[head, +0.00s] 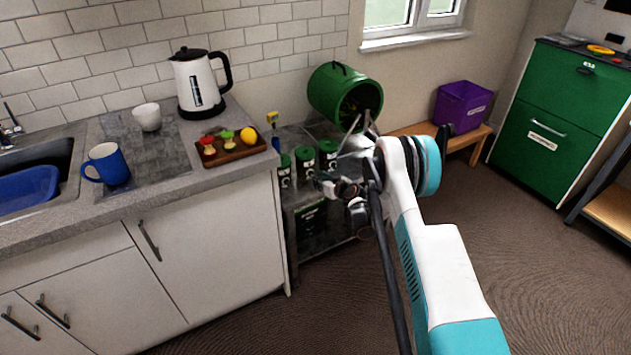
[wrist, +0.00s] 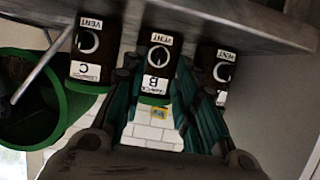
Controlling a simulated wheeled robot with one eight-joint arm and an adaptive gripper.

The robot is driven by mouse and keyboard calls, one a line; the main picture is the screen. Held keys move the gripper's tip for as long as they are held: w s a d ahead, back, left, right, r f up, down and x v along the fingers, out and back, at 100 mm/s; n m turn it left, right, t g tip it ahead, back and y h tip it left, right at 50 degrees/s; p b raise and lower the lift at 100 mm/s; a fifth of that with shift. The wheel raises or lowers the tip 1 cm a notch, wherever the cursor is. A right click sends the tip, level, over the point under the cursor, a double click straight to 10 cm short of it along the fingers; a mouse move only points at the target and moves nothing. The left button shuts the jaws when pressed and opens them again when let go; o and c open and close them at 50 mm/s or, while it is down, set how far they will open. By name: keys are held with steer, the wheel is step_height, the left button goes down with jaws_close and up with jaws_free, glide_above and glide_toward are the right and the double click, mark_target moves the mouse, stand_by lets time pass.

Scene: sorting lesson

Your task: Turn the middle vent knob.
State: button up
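Three dark canisters with green lids stand in a row on a grey shelf unit. Each has a round vent dial on its front. The middle canister (head: 305,164), labelled B, shows in the wrist view (wrist: 155,72), where the picture is upside down. Its vent knob (wrist: 159,57) is a dark disc with a pale ring. My gripper (head: 327,184) is in front of the row. In the wrist view my gripper (wrist: 156,80) has its fingers apart, one on each side of the middle canister in the picture. Nothing is held. I cannot tell whether a fingertip touches.
Canister C (wrist: 90,50) and the other outer canister (wrist: 218,70) are close on either side. A green drum (head: 335,95) lies behind the row. The counter (head: 235,185) with a wooden tray (head: 220,158) is to the left. Open floor lies right of my arm.

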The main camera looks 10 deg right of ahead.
steer(key=b+x, duration=0.1)
steer(key=x, duration=0.4)
steer(key=shift+w, duration=0.1)
jaws_close()
